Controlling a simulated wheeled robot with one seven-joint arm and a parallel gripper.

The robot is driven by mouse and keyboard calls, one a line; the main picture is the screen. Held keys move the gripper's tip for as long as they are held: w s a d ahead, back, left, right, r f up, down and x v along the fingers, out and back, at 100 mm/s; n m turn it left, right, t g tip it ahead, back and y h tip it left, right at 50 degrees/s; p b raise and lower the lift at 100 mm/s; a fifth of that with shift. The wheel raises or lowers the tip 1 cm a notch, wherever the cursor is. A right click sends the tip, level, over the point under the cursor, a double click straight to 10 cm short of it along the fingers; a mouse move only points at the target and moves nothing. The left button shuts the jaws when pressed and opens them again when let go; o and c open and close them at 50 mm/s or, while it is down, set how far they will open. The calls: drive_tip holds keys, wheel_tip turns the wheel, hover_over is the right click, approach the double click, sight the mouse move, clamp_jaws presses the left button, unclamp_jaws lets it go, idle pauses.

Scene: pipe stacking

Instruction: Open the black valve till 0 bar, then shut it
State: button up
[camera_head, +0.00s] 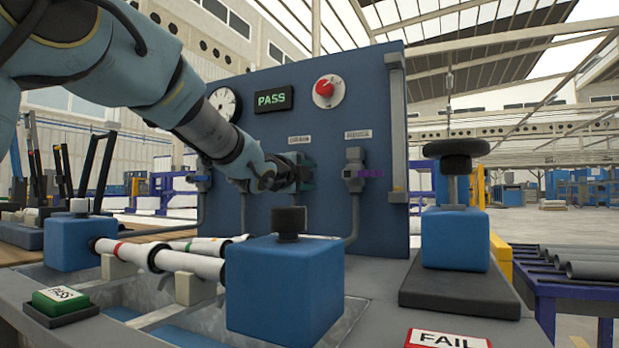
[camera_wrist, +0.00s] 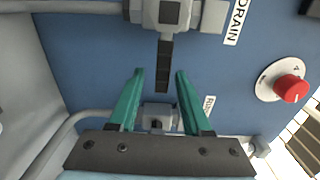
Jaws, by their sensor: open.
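The black valve's handle (camera_wrist: 164,66) is a dark bar on a grey valve body (camera_wrist: 172,12) beside the DRAIN label (camera_wrist: 237,20) in the wrist view. My gripper (camera_wrist: 158,73) is open, with one teal finger on each side of the handle. Contact is not visible, and I cannot tell the remaining depth gap. In the head view my gripper (camera_head: 305,172) is at the drain valve on the blue panel (camera_head: 290,110) and hides most of it. The round gauge (camera_head: 223,104) is partly behind my arm; its reading is too small to tell.
A valve with a purple handle (camera_head: 370,173) is right of my gripper. Above are a red knob (camera_head: 325,88) and a display reading PASS (camera_head: 273,99). White pipes (camera_head: 180,262) lie between blue blocks below. A black-topped blue clamp (camera_head: 455,238) stands at right.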

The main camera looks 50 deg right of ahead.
drive_tip(key=v, duration=1)
drive_tip(key=shift+a, duration=0.35)
